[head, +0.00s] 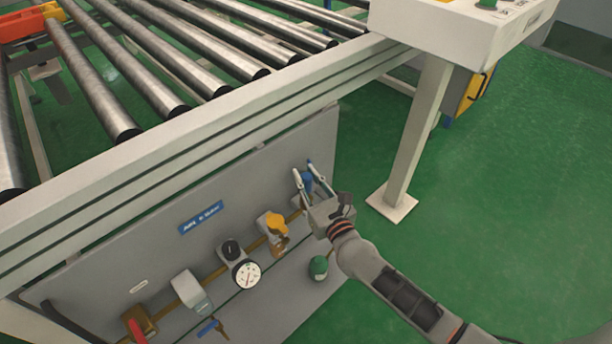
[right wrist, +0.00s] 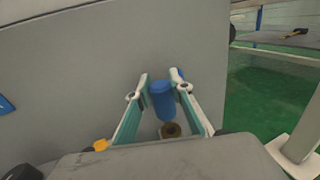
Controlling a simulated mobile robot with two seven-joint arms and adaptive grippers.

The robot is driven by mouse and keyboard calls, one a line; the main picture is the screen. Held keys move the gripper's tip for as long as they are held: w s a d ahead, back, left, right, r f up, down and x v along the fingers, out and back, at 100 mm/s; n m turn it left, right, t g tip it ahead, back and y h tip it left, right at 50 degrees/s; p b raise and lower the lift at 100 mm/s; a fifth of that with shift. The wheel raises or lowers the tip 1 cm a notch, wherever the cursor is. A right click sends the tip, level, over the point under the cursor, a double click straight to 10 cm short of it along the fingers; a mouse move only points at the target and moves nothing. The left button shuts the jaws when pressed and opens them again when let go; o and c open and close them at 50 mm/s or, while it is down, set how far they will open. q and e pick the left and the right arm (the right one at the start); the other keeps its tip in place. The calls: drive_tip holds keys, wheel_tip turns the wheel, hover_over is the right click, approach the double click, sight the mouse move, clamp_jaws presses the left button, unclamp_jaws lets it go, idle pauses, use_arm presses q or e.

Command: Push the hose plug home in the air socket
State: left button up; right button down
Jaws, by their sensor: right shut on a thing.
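My right gripper (head: 307,168) reaches to the right end of the grey panel, its two fingers on either side of a blue cylinder (head: 307,182), which looks like the hose plug. In the right wrist view, the blue plug (right wrist: 162,100) stands between the fingertips (right wrist: 162,80), and the gripper is shut on it. A round brass fitting (right wrist: 170,130), which looks like the air socket, shows just below the plug. I cannot tell whether the plug is seated in it. No hose is clearly visible at the plug. My left gripper is not in view.
The grey panel (head: 100,250) carries a gauge (head: 247,273), a yellow-topped valve (head: 277,224), a grey unit (head: 190,290) and a green-topped part (head: 318,267). The roller conveyor (head: 180,60) runs above.

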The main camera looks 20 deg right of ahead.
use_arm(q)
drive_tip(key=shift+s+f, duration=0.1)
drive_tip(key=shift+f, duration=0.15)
use_arm(e)
drive_tip(key=shift+f, duration=0.2)
